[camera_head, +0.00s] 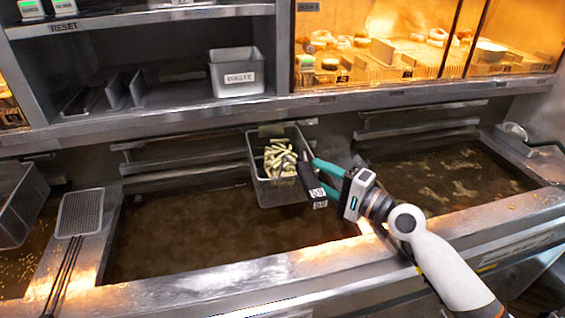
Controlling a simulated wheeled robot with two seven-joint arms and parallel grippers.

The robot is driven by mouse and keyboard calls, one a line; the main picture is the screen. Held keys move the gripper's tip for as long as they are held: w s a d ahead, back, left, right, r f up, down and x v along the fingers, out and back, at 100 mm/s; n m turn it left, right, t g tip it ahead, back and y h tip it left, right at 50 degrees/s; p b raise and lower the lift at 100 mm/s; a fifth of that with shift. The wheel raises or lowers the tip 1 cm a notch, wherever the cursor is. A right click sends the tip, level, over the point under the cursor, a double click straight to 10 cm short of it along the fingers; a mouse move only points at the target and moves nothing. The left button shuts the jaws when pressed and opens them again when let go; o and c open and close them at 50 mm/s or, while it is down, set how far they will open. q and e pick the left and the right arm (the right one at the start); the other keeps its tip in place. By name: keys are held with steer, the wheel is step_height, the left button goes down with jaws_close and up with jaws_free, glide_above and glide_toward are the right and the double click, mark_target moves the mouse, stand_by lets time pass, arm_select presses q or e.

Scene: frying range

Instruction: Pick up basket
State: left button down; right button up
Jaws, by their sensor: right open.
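The metal basket (276,190) holds pale fry-like pieces and sits over the back of the middle oil vat (180,235), near the vat's right end. A dark handle (312,182) with small white tags extends from its right side toward me. My right gripper (318,176) reaches in from the lower right with teal fingers. It is open beside the basket's right wall, with its fingers around or close to the handle; I cannot tell whether they touch it. My left gripper is not in view.
A bin marked WASTE (236,76) stands on the shelf above. A mesh skimmer (80,212) lies on the left divider. Another basket (18,205) is at the far left. A second oil vat (450,175) is at right. Lit food trays (420,55) are at the upper right.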

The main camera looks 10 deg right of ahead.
mark_target(313, 170)
steer(key=x, duration=0.2)
steer(key=shift+w+a+r+p, duration=0.2)
steer(key=shift+w+p, duration=0.1)
steer(key=shift+w+a+f, duration=0.15)
steer(key=shift+w+a, duration=0.05)
steer(key=shift+a, duration=0.05)
steer(key=shift+d, duration=0.1)
steer(key=shift+c, duration=0.6)
jaws_close()
